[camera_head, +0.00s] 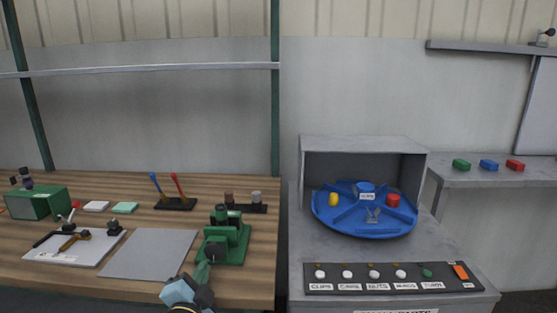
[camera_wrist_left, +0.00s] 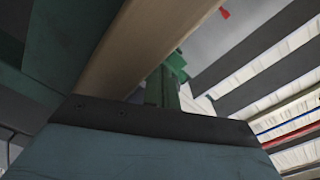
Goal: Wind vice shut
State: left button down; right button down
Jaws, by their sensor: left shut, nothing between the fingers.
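The green vice (camera_head: 232,240) stands at the front right corner of the wooden bench. My left gripper (camera_head: 204,270) is at the bench's front edge, just in front of the vice. Its dark green fingers are shut and empty, pointing up toward the vice. Whether they touch the vice cannot be told. In the left wrist view my left gripper (camera_wrist_left: 162,88) shows as a narrow green pair beyond the dark palm. A brighter green part of the vice (camera_wrist_left: 177,66) shows just past it. The vice's handle and jaw gap are not clear. My right gripper is out of view.
A grey plate (camera_head: 150,254) lies left of the vice. A white board with tools (camera_head: 75,250) and a green box (camera_head: 35,204) are further left. A blue turntable (camera_head: 365,228) stands on the grey cabinet at right. The bench edge (camera_wrist_left: 115,65) runs close beside my left gripper.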

pick_arm(q)
jog(key=shift+w, duration=0.55)
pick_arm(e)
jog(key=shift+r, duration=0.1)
pick_arm(q)
jog(key=shift+d+r, duration=0.2)
jog(key=shift+r, duration=0.05)
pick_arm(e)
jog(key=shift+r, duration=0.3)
pick_arm(q)
jog(key=shift+r, duration=0.1)
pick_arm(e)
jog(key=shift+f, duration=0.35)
pick_arm(q)
jog(key=shift+d, duration=0.1)
jog(key=shift+r+p, duration=0.1)
jog(key=shift+p, duration=0.25)
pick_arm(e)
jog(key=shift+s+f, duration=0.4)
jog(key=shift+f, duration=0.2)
pick_arm(q)
jog(key=shift+r, duration=0.1)
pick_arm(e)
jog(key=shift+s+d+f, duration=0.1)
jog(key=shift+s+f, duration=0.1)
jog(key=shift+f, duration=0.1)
